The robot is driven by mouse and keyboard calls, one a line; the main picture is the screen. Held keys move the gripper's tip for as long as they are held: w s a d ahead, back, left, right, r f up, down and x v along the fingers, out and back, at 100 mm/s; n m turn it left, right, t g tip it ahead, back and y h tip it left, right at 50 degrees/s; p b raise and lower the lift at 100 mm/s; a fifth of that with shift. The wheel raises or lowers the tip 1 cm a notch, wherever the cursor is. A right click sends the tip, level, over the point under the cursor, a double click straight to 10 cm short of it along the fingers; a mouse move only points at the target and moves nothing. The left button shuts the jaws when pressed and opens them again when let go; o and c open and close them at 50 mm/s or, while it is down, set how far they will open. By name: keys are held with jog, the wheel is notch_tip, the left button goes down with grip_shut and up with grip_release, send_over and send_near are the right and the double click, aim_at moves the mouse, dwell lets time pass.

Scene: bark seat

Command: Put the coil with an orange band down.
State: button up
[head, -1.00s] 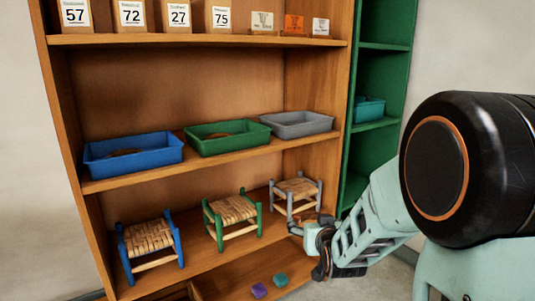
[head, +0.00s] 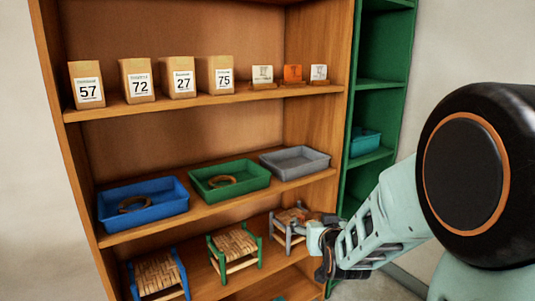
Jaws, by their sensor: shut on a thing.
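My gripper (head: 314,234) is at the lower right in the head view, in front of the right side of the grey-legged stool (head: 291,226). It is shut on a coil (head: 326,218), of which only a small brownish part shows. Its band is too small and covered to make out. The blue tray (head: 143,216) holds one coil (head: 135,204), and the green tray (head: 230,190) holds another coil (head: 222,182). The grey tray (head: 296,169) looks empty.
Blue-legged (head: 159,274) and green-legged (head: 234,250) stools stand on the shelf below the trays. Several numbered bags (head: 138,82) and small cards, one orange (head: 293,74), stand on the top shelf. A green cabinet (head: 383,93) stands at right.

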notch_tip(320, 180, up, 20)
jog(key=p, duration=1.8)
jog(key=shift+a+f, duration=0.1)
jog(key=shift+a, duration=0.05)
